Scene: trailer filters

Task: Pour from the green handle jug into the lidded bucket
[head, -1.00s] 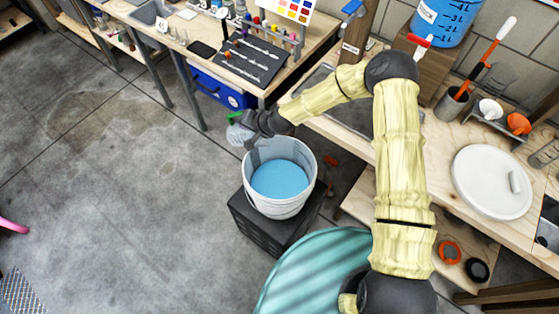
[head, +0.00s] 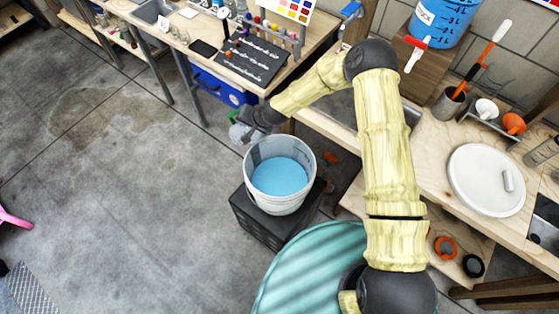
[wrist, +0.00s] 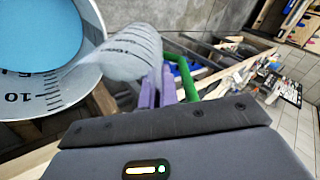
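The white bucket (head: 283,202) stands open and upright with blue liquid (head: 279,176) inside; it also shows at the left of the wrist view (wrist: 75,92), with black scale marks. A round white lid (head: 480,185) lies on the right bench, apart from the bucket. The clear jug (head: 238,133) is at the bucket's upper-left rim. In the wrist view the jug (wrist: 135,52) is beside the bucket wall, with its green handle (wrist: 205,82) at my purple fingers. My gripper (wrist: 160,92) is shut on the jug, holding it off the floor. The jug's contents are hidden.
The bucket stands on a black crate (head: 262,228). A teal striped round top (head: 300,275) is in front. A blue water container (head: 440,22) with a red tap stands at upper right. A bench with a dark tool mat (head: 250,60) is behind.

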